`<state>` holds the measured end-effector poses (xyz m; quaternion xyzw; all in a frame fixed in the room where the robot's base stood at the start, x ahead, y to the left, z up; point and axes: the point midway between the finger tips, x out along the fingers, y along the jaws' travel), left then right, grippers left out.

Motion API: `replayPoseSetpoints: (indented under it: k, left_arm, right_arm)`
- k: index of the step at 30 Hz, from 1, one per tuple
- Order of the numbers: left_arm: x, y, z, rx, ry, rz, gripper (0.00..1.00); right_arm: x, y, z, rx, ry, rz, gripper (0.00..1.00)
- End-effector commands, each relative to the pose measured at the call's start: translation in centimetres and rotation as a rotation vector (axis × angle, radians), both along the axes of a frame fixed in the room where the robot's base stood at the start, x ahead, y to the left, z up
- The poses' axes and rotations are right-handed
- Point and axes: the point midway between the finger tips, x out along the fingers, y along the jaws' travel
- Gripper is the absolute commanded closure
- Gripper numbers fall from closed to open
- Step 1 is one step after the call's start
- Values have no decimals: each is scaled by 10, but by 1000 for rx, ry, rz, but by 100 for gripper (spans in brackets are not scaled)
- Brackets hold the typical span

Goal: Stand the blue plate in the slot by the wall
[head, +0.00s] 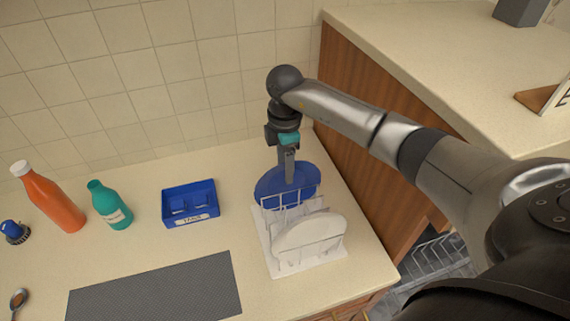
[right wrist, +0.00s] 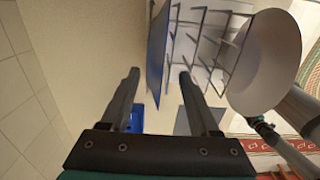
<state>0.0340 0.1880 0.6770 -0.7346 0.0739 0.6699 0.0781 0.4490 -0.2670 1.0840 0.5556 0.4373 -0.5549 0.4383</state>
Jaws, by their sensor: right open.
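The blue plate (head: 268,188) stands on edge at the wall-side end of the white wire rack (head: 268,258). In the right wrist view the blue plate (right wrist: 157,50) is seen nearly edge-on beside the rack wires. My right gripper (head: 289,178) points down at the plate's upper edge. Its fingers (right wrist: 159,76) are open, with the plate's edge in line with the gap between them; I cannot tell whether they touch it. The plate's lower part is hidden by the rack. What looks like my left gripper (right wrist: 252,119) shows small and unclear in the right wrist view.
A white plate (head: 310,240) leans in the front of the rack. A blue tray (head: 190,204), a teal bottle (head: 109,205), an orange bottle (head: 50,200) and a grey mat (head: 155,290) lie to the left. A wooden cabinet side (head: 350,120) rises close on the right.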

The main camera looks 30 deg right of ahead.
Motion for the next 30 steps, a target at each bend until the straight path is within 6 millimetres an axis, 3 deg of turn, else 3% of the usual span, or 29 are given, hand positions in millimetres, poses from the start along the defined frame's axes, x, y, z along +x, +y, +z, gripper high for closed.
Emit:
replayPoseSetpoints:
  k: [1,21,30]
  left_arm:
    - [0,0,11,0,0,0,38]
    - [0,0,83,0,-1,0,38]
    - [0,0,80,0,0,1,38]
  right_arm:
    - [0,0,12,0,-1,0,38]
    - [0,-1,100,0,-2,-1,38]
    - [0,0,122,0,-1,0,38]
